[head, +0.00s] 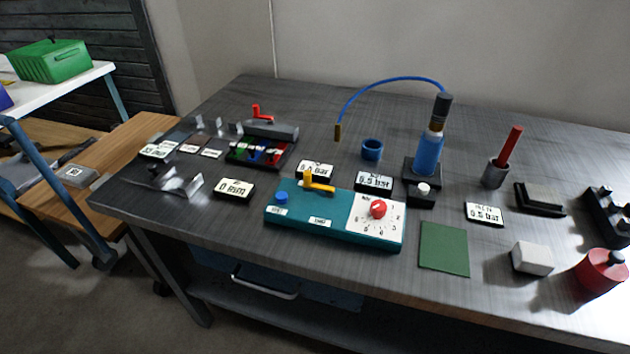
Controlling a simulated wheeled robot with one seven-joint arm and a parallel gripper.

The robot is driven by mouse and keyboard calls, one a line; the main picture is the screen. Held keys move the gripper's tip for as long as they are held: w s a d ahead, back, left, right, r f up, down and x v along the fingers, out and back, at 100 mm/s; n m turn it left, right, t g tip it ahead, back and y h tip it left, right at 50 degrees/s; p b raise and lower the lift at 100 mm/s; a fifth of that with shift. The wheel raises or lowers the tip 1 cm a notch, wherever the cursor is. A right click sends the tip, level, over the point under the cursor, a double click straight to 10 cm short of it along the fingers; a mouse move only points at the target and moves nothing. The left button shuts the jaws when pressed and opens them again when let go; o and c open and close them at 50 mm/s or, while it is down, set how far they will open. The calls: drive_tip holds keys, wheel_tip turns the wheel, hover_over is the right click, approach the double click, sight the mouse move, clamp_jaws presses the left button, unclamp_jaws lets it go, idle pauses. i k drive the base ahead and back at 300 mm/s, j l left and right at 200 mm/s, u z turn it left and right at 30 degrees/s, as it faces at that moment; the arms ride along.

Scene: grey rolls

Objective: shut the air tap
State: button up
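A teal panel (290,217) lies on the grey table in the head view. It carries a yellow lever handle (318,184), which looks like the air tap and points down to the right. A blue button (281,197) sits to its left, and a red knob (378,208) on a white numbered dial sits to its right. Two small white labels are on the panel, too small to read surely. A second lever, red (262,113), stands on a grey block at the back left; I cannot tell whether it is a tap. My gripper is not in view.
A blue cylinder (428,155) with a curved blue hose (390,80) stands behind the panel. Several white display plates surround it, one (374,181) just behind. A green mat (444,248), white block (532,258) and red pot (601,271) lie right. The table's front edge is clear before the panel.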

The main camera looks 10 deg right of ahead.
sight(307, 175)
drive_tip(key=k+u, duration=0.15)
drive_tip(key=u, duration=0.3)
drive_tip(key=k+l+u, duration=0.1)
drive_tip(key=u, duration=0.4)
drive_tip(key=k+u, duration=0.15)
drive_tip(key=u, duration=0.3)
